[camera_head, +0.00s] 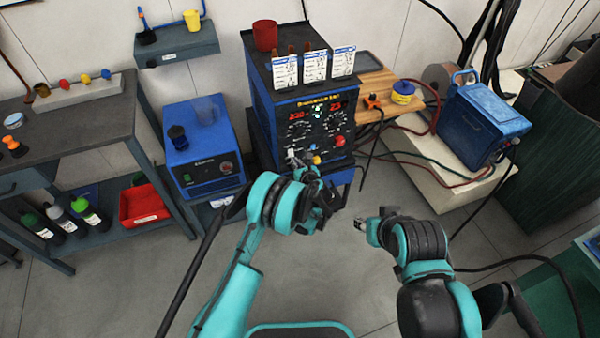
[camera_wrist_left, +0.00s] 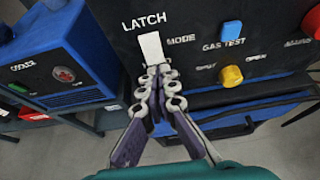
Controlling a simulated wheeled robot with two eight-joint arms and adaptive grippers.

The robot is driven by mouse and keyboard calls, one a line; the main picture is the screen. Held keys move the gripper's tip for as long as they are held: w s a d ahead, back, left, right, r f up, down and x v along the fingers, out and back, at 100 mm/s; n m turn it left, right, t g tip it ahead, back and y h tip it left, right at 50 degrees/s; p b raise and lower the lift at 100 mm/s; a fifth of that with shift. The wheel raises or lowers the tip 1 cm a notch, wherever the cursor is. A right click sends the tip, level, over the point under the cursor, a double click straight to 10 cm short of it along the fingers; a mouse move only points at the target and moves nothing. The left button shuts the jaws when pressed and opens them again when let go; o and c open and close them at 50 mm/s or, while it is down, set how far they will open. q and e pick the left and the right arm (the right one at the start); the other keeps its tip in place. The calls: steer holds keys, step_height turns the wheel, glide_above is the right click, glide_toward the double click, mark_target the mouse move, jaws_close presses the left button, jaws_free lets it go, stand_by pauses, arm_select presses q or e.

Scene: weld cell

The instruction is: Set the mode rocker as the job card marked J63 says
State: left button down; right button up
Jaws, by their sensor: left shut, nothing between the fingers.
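The white mode rocker (camera_wrist_left: 153,48) is on the dark front panel, with "LATCH" above it and "MODE" to its right. The word below it is mostly hidden by my fingers. My left gripper (camera_wrist_left: 160,76) is shut and empty, its tips just below the rocker; I cannot tell if they touch it. In the head view, my left gripper (camera_head: 299,160) is at the lower front of the blue welder (camera_head: 262,106). Three white job cards (camera_head: 285,71), (camera_head: 315,66), (camera_head: 343,62) stand along its top; their print is too small to read. My right gripper (camera_head: 364,224) is low, away from the welder.
A blue gas test switch (camera_wrist_left: 231,31) and yellow knob (camera_wrist_left: 231,76) are right of the rocker. A blue cooler (camera_head: 203,145) stands left of the welder. A red cup (camera_head: 265,35) is on top. Cables run at right; the floor in front is clear.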

arm_select(q)
steer(key=shift+w+a, duration=0.15)
steer(key=shift+w, duration=0.4)
steer(key=shift+w+a+f, duration=0.15)
steer(key=shift+w+f, duration=0.1)
steer(key=shift+w, duration=0.1)
steer(key=shift+r, duration=0.9)
